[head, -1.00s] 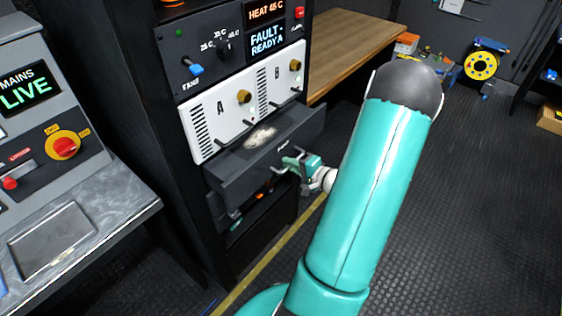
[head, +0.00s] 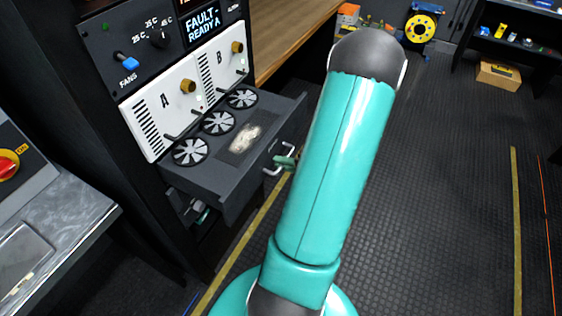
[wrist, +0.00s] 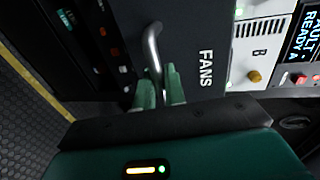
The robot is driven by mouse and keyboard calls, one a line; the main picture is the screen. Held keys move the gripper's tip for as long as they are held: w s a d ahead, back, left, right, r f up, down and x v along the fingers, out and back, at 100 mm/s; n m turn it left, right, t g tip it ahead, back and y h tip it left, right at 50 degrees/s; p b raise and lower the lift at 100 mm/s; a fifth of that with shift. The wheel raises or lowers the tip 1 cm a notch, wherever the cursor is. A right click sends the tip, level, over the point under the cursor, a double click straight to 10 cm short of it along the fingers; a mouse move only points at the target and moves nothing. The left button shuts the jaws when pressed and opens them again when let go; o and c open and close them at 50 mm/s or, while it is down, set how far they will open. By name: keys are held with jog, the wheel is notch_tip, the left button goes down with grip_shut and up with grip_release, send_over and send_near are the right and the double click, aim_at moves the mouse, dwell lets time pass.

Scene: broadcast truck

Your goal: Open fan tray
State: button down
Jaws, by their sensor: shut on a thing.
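The fan tray (head: 222,172) is a dark grey drawer pulled well out of the rack, below the white A and B panel. Three round fans (head: 219,123) and a pale dusty patch (head: 246,138) show on its top. My gripper (head: 287,163) is at the tray's front, mostly hidden behind my teal arm in the head view. In the wrist view my green fingers (wrist: 161,90) are closed around the metal bar handle (wrist: 153,48), beside the FANS label (wrist: 206,68) on the tray front.
The rack carries a blue FANS switch (head: 126,62) and a display reading FAULT READY A (head: 203,24). A grey console (head: 50,215) stands at the left. A wooden bench (head: 295,32) is behind the tray. The dark floor (head: 440,180) at the right is clear.

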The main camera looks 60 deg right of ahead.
jog(key=c, duration=1.6)
grip_release()
jog(key=v, duration=1.4)
